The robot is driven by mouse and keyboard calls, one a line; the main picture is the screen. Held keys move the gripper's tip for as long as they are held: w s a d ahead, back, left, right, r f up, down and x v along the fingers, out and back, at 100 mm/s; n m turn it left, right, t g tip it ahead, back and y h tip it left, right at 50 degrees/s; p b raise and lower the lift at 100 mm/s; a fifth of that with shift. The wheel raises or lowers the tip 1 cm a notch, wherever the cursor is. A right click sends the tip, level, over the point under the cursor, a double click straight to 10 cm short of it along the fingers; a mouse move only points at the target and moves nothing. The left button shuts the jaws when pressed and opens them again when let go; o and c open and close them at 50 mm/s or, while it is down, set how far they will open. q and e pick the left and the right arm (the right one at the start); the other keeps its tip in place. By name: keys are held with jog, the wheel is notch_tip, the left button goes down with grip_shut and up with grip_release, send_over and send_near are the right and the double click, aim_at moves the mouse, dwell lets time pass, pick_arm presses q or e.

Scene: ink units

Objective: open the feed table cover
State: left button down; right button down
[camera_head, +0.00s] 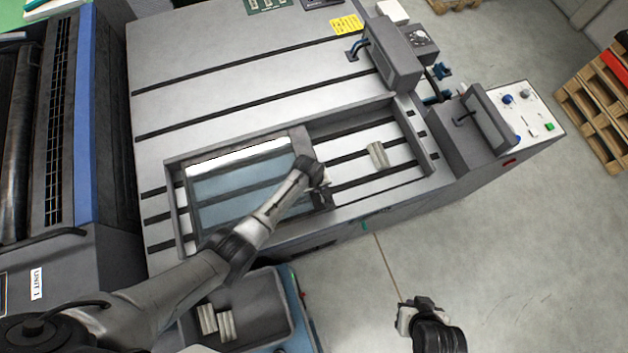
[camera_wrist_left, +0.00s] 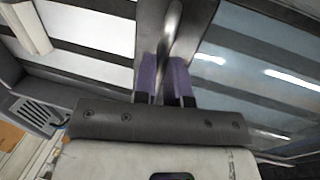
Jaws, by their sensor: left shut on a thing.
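The feed table cover (camera_head: 235,187) is a bluish see-through pane in a grey frame. It lies over the left part of the recessed opening, and the right part of the opening is uncovered. My left gripper (camera_head: 324,188) is at the cover's right edge. In the left wrist view, the purple fingers (camera_wrist_left: 167,78) are shut around a round metal handle bar (camera_wrist_left: 172,30), with the cover pane (camera_wrist_left: 260,75) to the right. The arm hides part of the cover in the head view. My right gripper (camera_head: 406,318) is low at the right, over the floor, away from the table; its jaws are unclear.
A pale ribbed block (camera_head: 378,155) lies in the uncovered part, also in the left wrist view (camera_wrist_left: 28,28). A grey tray (camera_head: 268,318) with similar blocks stands in front. Grey housings (camera_head: 392,52) and a control panel (camera_head: 528,115) stand at right. Floor at lower right is clear.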

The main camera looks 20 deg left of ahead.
pick_arm(q)
jog(key=c, duration=1.2)
grip_release()
jog(key=shift+o, duration=0.2)
jog(key=shift+r, duration=0.55)
notch_tip(320, 180, up, 12)
jog(key=s+a+p, duration=0.1)
jog(key=a, duration=0.1)
jog(key=shift+s+r+p, duration=0.2)
jog(key=shift+s+p, duration=0.05)
jog(key=shift+p, duration=0.1)
